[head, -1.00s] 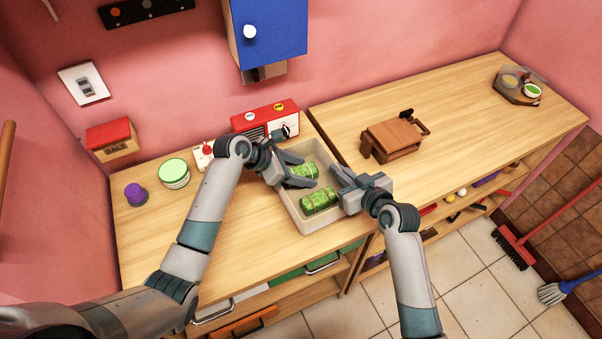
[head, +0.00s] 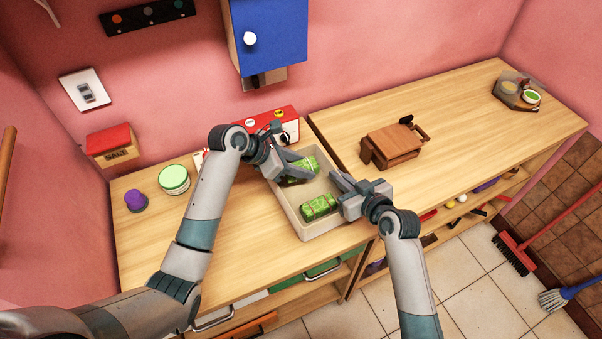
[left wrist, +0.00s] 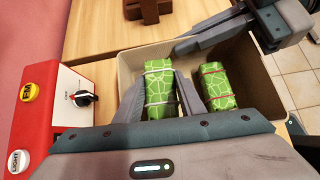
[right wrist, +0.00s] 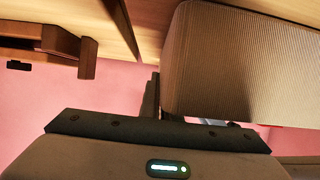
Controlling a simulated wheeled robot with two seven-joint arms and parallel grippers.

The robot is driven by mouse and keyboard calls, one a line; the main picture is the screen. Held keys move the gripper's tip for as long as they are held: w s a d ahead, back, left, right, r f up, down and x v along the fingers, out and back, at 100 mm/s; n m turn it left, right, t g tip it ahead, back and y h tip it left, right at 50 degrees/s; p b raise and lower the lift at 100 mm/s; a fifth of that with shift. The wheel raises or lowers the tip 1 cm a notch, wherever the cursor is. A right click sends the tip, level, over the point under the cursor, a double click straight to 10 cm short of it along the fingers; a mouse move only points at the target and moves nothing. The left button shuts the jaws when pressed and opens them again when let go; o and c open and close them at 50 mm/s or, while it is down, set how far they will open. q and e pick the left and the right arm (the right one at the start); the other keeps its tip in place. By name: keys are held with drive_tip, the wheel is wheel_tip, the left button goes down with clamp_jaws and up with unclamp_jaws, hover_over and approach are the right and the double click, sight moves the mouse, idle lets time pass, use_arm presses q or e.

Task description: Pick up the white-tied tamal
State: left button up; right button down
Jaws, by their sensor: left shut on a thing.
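The white-tied tamal (left wrist: 161,85) is a green patterned bundle with pale bands. It sits in the left wrist view between the fingers of my left gripper (left wrist: 160,105), which is shut on it. In the head view this tamal (head: 303,168) is at the far end of the tray, partly hidden by my left gripper (head: 294,170). A second green tamal (left wrist: 216,86) with reddish ties lies beside it, also seen in the head view (head: 319,207). My right gripper (head: 342,187) is at the tray's right wall; its fingertips are not clear enough to tell open from shut.
The beige tray (head: 335,228) stands on the wooden counter. A red radio (head: 268,122) is close behind my left gripper. A small wooden press (head: 393,147) stands to the right, past a gap between counters. A lidded tub (head: 174,180) and purple cup (head: 135,200) stand left.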

sight(302, 165)
use_arm(q)
wheel_tip(302, 165, up, 5)
drive_tip(key=shift+r, duration=0.1)
idle(0.5)
use_arm(e)
drive_tip(key=c, duration=1.9)
unclamp_jaws()
drive_tip(key=v, duration=1.2)
use_arm(q)
drive_tip(key=shift+d, duration=0.15)
use_arm(e)
drive_tip(key=shift+d, duration=0.2)
